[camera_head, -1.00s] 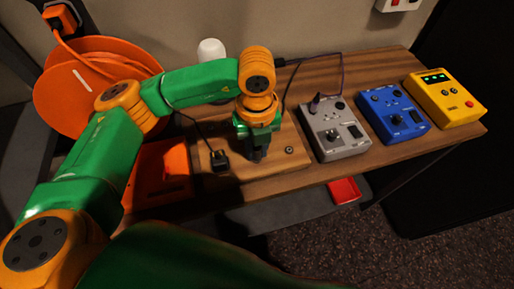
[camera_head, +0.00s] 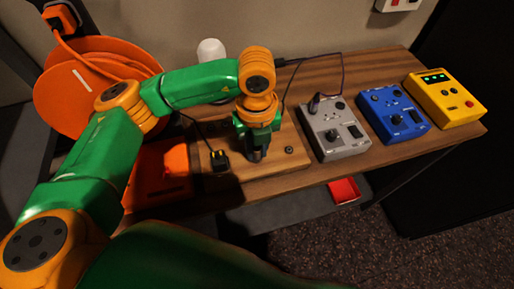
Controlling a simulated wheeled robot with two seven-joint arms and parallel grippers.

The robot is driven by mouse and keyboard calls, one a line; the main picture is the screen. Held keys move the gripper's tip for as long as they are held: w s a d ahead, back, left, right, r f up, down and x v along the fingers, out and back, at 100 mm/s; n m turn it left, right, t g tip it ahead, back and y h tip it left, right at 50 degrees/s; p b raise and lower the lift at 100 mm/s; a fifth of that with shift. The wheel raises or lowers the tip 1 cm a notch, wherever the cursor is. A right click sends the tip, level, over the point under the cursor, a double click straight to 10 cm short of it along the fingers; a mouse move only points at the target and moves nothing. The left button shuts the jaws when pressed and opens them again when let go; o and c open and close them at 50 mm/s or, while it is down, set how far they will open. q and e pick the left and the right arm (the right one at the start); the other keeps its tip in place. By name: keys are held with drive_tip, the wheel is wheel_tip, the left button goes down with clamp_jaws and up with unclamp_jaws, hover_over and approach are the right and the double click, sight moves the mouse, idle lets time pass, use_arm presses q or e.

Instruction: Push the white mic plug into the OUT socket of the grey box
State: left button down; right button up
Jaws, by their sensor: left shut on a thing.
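My left gripper (camera_head: 257,155) points down over the wooden board on the desk, left of the grey box (camera_head: 341,141). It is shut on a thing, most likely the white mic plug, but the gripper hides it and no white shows. A dark cable (camera_head: 284,104) runs down behind the gripper. The grey box has knobs and a dark panel on top, and a dark plug (camera_head: 315,103) stands upright at its back left. I cannot read the OUT label or make out that socket. My right gripper is not in view.
A black plug (camera_head: 219,160) lies on the board (camera_head: 282,170) left of the gripper. A small round socket (camera_head: 290,150) is at its right. A blue box (camera_head: 393,116) and a yellow box (camera_head: 446,98) stand right of the grey one. An orange cable reel (camera_head: 75,90) is at left.

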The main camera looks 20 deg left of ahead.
use_arm(q)
drive_tip(key=shift+r, duration=0.15)
drive_tip(key=shift+r+p, duration=2.15)
drive_tip(key=shift+r, duration=0.75)
